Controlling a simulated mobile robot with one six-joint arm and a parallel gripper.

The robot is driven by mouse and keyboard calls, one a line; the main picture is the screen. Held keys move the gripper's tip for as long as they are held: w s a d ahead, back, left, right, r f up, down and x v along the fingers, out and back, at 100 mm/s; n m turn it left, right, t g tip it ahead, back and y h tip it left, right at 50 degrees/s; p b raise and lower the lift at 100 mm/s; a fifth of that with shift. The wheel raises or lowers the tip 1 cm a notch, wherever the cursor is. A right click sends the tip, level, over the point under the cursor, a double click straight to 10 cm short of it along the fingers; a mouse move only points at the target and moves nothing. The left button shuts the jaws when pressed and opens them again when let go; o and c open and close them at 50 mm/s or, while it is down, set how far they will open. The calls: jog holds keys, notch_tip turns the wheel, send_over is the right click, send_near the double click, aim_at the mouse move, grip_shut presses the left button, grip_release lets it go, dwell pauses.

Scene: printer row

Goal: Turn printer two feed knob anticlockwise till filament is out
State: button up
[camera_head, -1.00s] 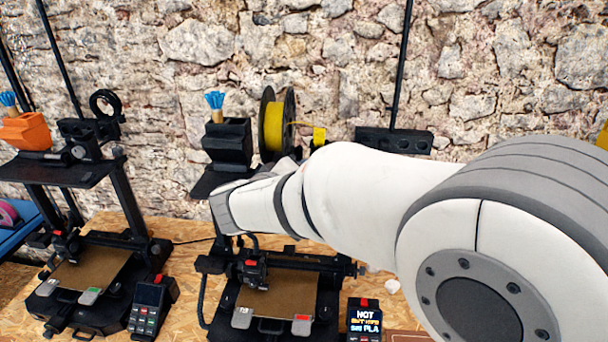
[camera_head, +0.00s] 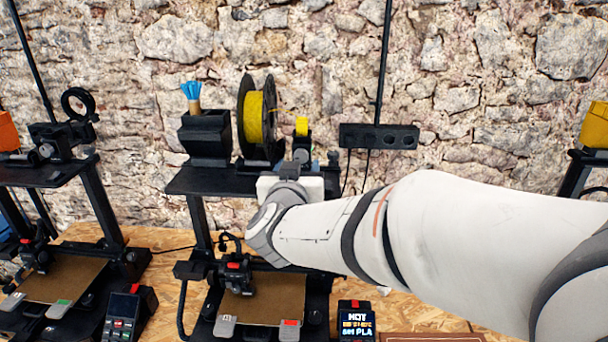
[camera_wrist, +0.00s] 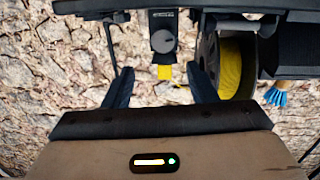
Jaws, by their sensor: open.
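The middle printer (camera_head: 245,178) has a black shelf with a yellow filament spool (camera_head: 255,117) on it. Right of the spool stands a small black feeder (camera_head: 302,148) with a yellow piece on top (camera_head: 302,126). In the wrist view the scene is upside down; a round grey knob (camera_wrist: 163,41) sits on the feeder's face, above the yellow piece (camera_wrist: 165,72). My gripper (camera_wrist: 161,88) is open and empty, its blue fingers apart either side of the yellow piece in that view. In the head view my wrist hides the shelf's right part.
A black bin with blue-tipped tools (camera_head: 204,137) stands left of the spool. A black socket strip (camera_head: 379,136) is right of the feeder. Another printer (camera_head: 60,172) stands at left.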

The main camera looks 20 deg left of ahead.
aim_at(301, 158)
jog(key=w+m, duration=0.1)
jog(key=w, duration=0.1)
jog(key=w+a+f+y, duration=0.1)
jog(key=w, duration=0.1)
jog(key=w+m+y, duration=0.1)
jog(key=w, duration=0.1)
jog(key=shift+w+a+f+m, duration=0.2)
jog(key=shift+w+f+m, duration=0.1)
jog(key=shift+f, duration=0.1)
dwell(0.3)
jog(key=shift+d, duration=0.1)
jog(key=c, duration=1)
jog(key=shift+o, duration=0.2)
